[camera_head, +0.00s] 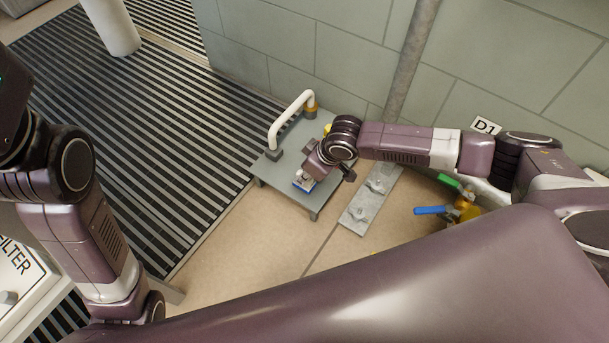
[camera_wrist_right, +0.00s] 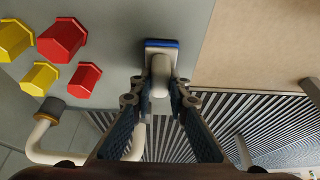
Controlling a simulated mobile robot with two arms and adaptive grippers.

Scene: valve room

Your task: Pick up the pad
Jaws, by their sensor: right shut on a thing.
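The pad (camera_head: 303,186) is a small blue-edged block with a pale handle, at the front edge of the grey table (camera_head: 275,180) in the head view. In the right wrist view the blue pad (camera_wrist_right: 162,43) is ahead of the fingers, with its pale rounded handle (camera_wrist_right: 160,72) between them. My right gripper (camera_wrist_right: 160,88) is shut on this handle. I cannot tell whether the pad touches the tabletop. My left arm shows at the left of the head view, but its gripper is not visible.
A bent white pipe (camera_head: 290,120) stands on the table's far side. Red (camera_wrist_right: 62,38) and yellow (camera_wrist_right: 14,38) hexagonal pieces lie beside the pad in the wrist view. A grey metal plate (camera_head: 368,200) and blue-handled valve (camera_head: 432,210) are to the right. Open floor (camera_head: 235,240) lies in front.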

